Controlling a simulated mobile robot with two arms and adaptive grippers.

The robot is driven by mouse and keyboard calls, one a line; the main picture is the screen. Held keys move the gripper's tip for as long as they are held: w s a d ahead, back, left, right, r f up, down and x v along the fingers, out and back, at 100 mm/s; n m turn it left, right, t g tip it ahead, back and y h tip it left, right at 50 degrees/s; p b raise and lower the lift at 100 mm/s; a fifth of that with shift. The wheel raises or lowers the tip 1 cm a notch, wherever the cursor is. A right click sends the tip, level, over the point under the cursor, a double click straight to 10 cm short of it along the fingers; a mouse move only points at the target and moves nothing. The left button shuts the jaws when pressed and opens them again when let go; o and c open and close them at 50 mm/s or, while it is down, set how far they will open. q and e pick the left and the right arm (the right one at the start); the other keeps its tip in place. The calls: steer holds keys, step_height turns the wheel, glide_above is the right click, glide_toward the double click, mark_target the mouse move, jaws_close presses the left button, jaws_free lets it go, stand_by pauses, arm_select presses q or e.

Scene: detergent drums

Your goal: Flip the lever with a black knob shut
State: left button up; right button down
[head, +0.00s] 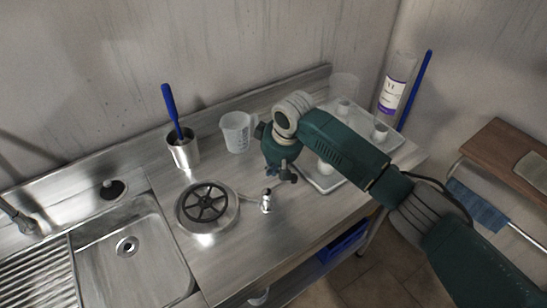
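A small silver fitting (266,203) stands upright on the steel counter, just right of a round metal piece with a black spoked wheel (206,203). A tiny dark spot shows at its top; I cannot make out clearly whether this is the lever's black knob or how the lever lies. My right gripper (284,178) hangs from the dark green arm coming in from the right. It is above and slightly right of the fitting, apparently apart from it. Its fingers are small and dark, so their opening is unclear. My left gripper is not in view.
A steel cup (184,150) with a blue-handled tool and a clear measuring jug (237,132) stand behind. A purple-labelled cylinder (391,97) stands at back right. The sink (133,283) is at left.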

mark_target(280, 186)
steer(key=shift+s+d+r+p, duration=0.3)
steer(key=shift+s+d+p, duration=0.1)
steer(key=shift+s+d, duration=0.25)
steer(key=shift+s+d+r+p, duration=0.25)
steer(key=shift+s+d+p, duration=0.15)
steer(key=shift+s, duration=0.3)
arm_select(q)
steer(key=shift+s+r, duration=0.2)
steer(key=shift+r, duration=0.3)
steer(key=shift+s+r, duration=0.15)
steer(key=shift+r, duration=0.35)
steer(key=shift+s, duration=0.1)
arm_select(e)
steer(key=shift+w+f, duration=0.1)
